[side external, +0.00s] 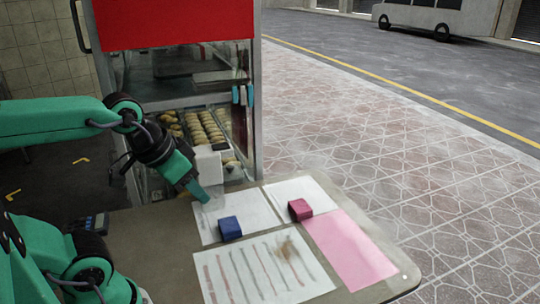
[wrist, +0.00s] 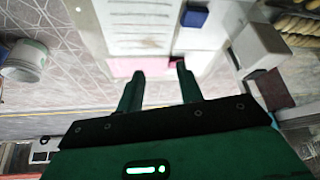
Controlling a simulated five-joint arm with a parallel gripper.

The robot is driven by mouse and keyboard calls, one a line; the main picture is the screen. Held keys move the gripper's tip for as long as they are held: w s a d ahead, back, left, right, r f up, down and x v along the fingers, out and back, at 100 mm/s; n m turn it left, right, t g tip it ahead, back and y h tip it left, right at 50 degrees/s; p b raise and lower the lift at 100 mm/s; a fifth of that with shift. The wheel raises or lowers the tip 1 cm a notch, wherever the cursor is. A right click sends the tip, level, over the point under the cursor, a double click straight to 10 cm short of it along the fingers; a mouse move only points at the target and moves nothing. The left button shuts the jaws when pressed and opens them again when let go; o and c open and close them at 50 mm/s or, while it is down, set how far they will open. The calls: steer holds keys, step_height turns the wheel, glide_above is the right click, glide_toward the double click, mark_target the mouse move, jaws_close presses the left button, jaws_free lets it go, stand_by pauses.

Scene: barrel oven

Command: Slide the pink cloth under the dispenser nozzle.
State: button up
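A flat pink sheet (side external: 350,250) lies at the right end of the table. A small dark pink block-like piece (side external: 300,209) sits at its upper left corner; I cannot tell which of the two is the cloth. A pink strip (wrist: 125,66) shows behind the fingers in the wrist view. A white box (side external: 209,163), perhaps the dispenser, stands at the table's back edge; it is also in the wrist view (wrist: 258,46). No nozzle is clear. My gripper (side external: 206,197) hangs over the table in front of this box, left of the pink things. Its fingers (wrist: 158,72) are apart and empty.
A blue block (side external: 230,227) sits on a white sheet (side external: 262,210) between my gripper and a striped sheet (side external: 255,275). The glass-fronted oven cabinet (side external: 180,75) with food trays stands behind. The table's front left is bare. A bucket (wrist: 22,62) shows in the wrist view.

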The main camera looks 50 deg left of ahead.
steer(key=shift+c, duration=0.3)
steer(key=shift+w+r, duration=0.1)
steer(key=c, duration=0.7)
steer(key=shift+w+r, duration=0.3)
steer(key=shift+w, duration=0.2)
jaws_close()
steer(key=w+d+r+m+g, duration=0.2)
steer(key=w+m, duration=0.5)
steer(key=w, duration=1.4)
steer(key=w+d+f+m+g, duration=0.1)
steer(key=w+d+f+m, duration=0.1)
steer(key=w+f, duration=0.6)
steer(key=w+d+f+m+g, duration=0.1)
steer(key=w+f+m, duration=0.3)
steer(key=w+f, duration=0.4)
steer(key=shift+d+f+g, duration=0.35)
steer(key=shift+f+g, duration=0.15)
steer(key=shift+g, duration=0.3)
